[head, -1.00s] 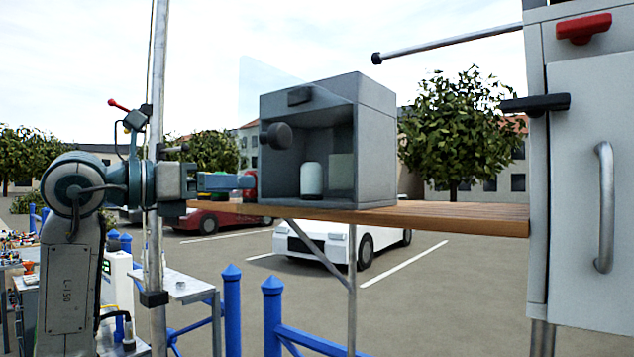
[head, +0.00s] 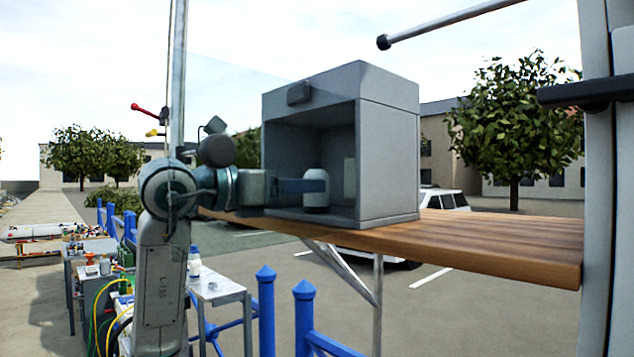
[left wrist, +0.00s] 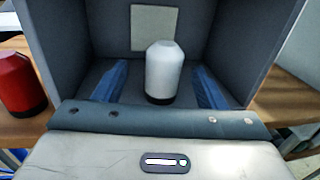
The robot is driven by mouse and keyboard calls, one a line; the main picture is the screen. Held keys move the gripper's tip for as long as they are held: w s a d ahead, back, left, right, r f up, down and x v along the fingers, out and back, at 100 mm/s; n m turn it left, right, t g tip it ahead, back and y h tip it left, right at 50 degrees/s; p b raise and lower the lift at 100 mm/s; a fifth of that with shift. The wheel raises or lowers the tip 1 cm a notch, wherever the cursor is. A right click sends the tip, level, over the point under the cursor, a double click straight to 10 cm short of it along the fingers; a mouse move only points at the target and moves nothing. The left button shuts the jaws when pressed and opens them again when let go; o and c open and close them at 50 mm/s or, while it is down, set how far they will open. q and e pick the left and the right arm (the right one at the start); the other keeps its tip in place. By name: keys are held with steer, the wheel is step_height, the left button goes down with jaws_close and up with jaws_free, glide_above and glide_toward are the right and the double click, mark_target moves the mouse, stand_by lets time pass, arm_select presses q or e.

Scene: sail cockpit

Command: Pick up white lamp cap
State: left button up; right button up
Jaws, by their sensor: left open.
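The white lamp cap (head: 316,188) stands upright inside a grey open-fronted box (head: 388,150), and its dark base rests on the box floor. It also shows in the left wrist view (left wrist: 163,70). My left gripper (head: 318,187) reaches into the box from the left. In the left wrist view its two blue fingers (left wrist: 162,84) are apart, one on each side of the cap, with gaps between them and it. In the head view a finger covers part of the cap. My right gripper is not in view.
The box stands on a wooden shelf (head: 500,240). A red capped object (left wrist: 20,84) stands left of the box in the left wrist view. A clear pane and a dark knob (head: 216,151) are at the box's left front. A grey cabinet (head: 608,200) stands at right.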

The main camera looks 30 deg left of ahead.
arm_select(q)
steer(key=p+x, duration=0.4)
steer(key=x, duration=0.1)
steer(key=shift+d, duration=0.35)
steer(key=shift+w+d, duration=0.1)
steer(key=shift+w, duration=0.15)
steer(key=shift+f, duration=0.15)
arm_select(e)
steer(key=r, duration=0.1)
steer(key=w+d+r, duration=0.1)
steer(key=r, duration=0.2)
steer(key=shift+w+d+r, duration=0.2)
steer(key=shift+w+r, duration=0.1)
arm_select(q)
steer(key=c, duration=1.1)
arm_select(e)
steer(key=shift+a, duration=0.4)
